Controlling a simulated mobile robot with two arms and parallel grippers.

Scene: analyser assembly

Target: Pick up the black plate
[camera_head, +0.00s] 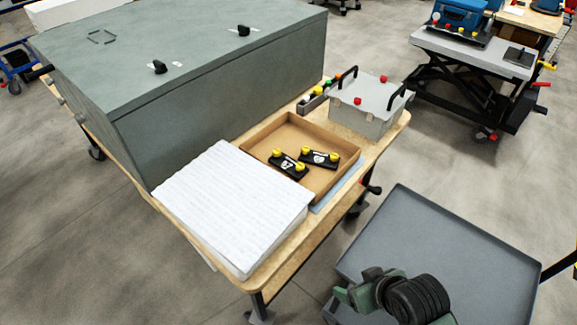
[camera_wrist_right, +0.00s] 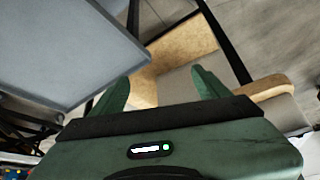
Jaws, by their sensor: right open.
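Two black plates with yellow knobs lie in the shallow brown tray (camera_head: 256,140) on the wooden table: the left black plate (camera_head: 287,165), marked like "47", and the right black plate (camera_head: 319,159). A flat black piece (camera_head: 519,56) also lies on the lift table at the far right. My right gripper (camera_head: 354,285) is low in the head view, in front of the grey cart and well apart from the tray. In the right wrist view its green fingers (camera_wrist_right: 160,88) are spread with nothing between them. No black plate is recognisable there. My left gripper is out of view.
A white ridged block (camera_head: 232,205) stands left of the tray, and a large grey cabinet (camera_head: 215,75) behind it. A grey box (camera_head: 370,102) with black handles stands behind the tray. The grey cart top (camera_head: 440,235) is right of the table, with a floor gap between.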

